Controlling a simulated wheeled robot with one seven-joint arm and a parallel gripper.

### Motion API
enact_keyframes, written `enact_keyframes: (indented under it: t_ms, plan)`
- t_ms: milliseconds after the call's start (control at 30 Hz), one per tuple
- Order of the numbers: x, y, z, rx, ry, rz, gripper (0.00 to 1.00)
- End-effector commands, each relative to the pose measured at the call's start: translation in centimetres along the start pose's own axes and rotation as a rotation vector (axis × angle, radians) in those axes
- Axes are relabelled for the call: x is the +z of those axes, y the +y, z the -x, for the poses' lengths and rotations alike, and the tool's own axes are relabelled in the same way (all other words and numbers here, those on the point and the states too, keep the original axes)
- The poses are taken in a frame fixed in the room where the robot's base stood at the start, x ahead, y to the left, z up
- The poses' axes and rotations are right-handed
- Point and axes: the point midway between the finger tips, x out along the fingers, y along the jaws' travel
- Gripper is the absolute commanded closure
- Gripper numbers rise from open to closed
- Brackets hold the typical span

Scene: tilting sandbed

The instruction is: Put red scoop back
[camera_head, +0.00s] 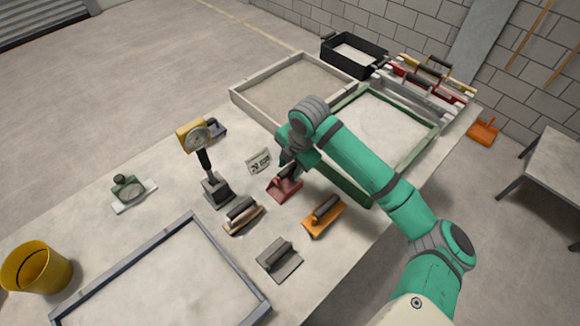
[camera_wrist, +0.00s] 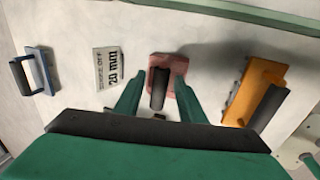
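The red scoop (camera_head: 284,189) lies on the table near the middle, with a dark handle. It also shows in the wrist view (camera_wrist: 170,61), its handle pointing toward my gripper. My gripper (camera_wrist: 157,85) is open, with one green finger on each side of the dark handle. Gaps show between the fingers and the handle, so I see no grip; the height above it is hard to tell. A rack (camera_head: 428,82) at the back right holds red and yellow tools.
An orange float (camera_head: 323,215), a grey trowel (camera_head: 279,259) and another float (camera_head: 242,215) lie close by. A printed card (camera_wrist: 108,64) lies beside the scoop. The green-framed sandbed (camera_head: 345,186) is behind.

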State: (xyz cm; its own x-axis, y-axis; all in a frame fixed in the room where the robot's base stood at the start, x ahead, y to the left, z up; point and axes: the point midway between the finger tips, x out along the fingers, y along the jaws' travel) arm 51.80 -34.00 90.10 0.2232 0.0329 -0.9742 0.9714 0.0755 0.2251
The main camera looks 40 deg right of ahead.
Motion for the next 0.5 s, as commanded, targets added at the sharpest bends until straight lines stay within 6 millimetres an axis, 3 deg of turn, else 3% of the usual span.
enact_keyframes:
  t_ms: [267, 500]
  plan:
    - [0.0, 0.1, 0.3, 0.0, -0.002, 0.001, 0.63]
    - [0.0, 0.1, 3.7, 0.002, -0.002, 0.001, 0.63]
